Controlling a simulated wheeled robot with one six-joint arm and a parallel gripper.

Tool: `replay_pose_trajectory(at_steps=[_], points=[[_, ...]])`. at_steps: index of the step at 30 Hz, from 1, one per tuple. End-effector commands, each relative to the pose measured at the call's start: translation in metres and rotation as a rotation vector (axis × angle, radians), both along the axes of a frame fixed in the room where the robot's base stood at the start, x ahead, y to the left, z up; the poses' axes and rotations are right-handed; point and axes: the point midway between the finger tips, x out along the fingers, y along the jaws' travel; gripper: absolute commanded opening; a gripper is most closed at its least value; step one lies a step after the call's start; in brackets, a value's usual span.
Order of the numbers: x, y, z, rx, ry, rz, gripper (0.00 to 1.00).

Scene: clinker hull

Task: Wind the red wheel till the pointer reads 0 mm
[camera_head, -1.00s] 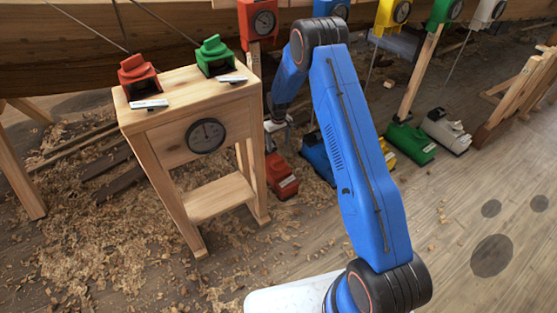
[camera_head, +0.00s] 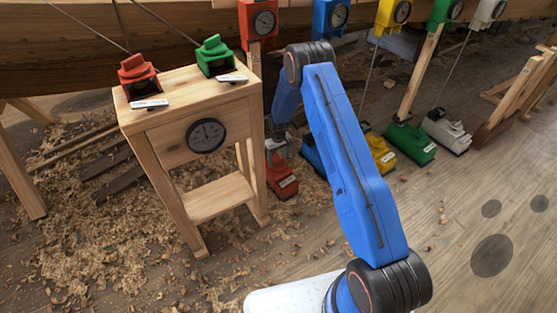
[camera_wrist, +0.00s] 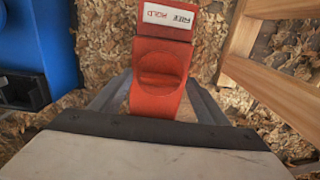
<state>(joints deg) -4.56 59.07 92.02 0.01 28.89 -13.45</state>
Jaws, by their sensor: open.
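A red floor unit (camera_head: 282,178) stands by the foot of the wooden stand. In the wrist view its red rounded knob or wheel (camera_wrist: 160,70) faces me, with a white label reading "FREE" and "HOLD" beyond it. My gripper (camera_wrist: 157,92) is open, with one finger on each side of the red part; I cannot tell whether they touch it. In the head view my gripper (camera_head: 277,146) is at the red unit's upper end. A red-framed dial (camera_head: 263,22) hangs above on a post; its pointer is too small to read.
The wooden stand (camera_head: 180,105) carries a red block (camera_head: 138,76), a green block (camera_head: 214,56) and a dial (camera_head: 206,135). Blue (camera_head: 313,153), yellow (camera_head: 379,151) and green (camera_head: 411,143) floor units stand to the right. Open floor lies at front right.

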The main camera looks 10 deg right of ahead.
Motion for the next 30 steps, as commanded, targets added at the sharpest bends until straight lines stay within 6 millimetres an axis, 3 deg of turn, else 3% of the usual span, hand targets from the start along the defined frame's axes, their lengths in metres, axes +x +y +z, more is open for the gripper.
replay_pose_trajectory(at_steps=[3,8,20,30], points=[[0.0,0.0,0.0003,0.0,0.0,0.0,0.66],[-0.0001,0.0,0.0003,0.0,0.0,0.0,0.28],[-0.0001,0.0,0.0005,0.0,0.0,-0.055,0.28],[-0.0002,0.0,0.0006,0.0,0.001,-0.298,0.28]])
